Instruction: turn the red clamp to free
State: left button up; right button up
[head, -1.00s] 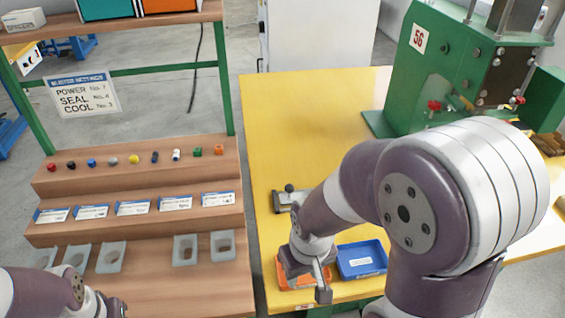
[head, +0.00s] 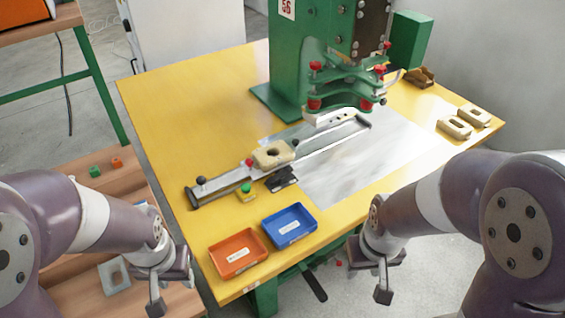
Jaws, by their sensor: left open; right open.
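Several red knobs show on the green press; I cannot tell which one is the red clamp. Two upper red knobs (head: 315,66) and (head: 380,70) sit on the green press head. Lower red parts (head: 314,103) and (head: 366,104) flank the white block under it. Another red knob (head: 249,162) stands on the metal slide rail (head: 225,180), beside a beige part (head: 272,154). My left gripper (head: 172,288) is open and empty, left of the orange tray. My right gripper (head: 368,279) is open and empty in front of the table's front edge. Neither touches a knob.
An orange tray (head: 238,252) and a blue tray (head: 289,226) lie at the table's front. A green button (head: 246,188) sits near the rail. Beige parts (head: 455,128) lie at right.

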aim_at(249, 162)
jog(key=i+l, duration=0.25)
jog(key=l, duration=0.15)
jog(key=i+l, duration=0.2)
jog(key=l, duration=0.2)
jog(key=i+l, duration=0.25)
jog(key=l, duration=0.15)
jog(key=i+l, duration=0.25)
jog(key=l, duration=0.15)
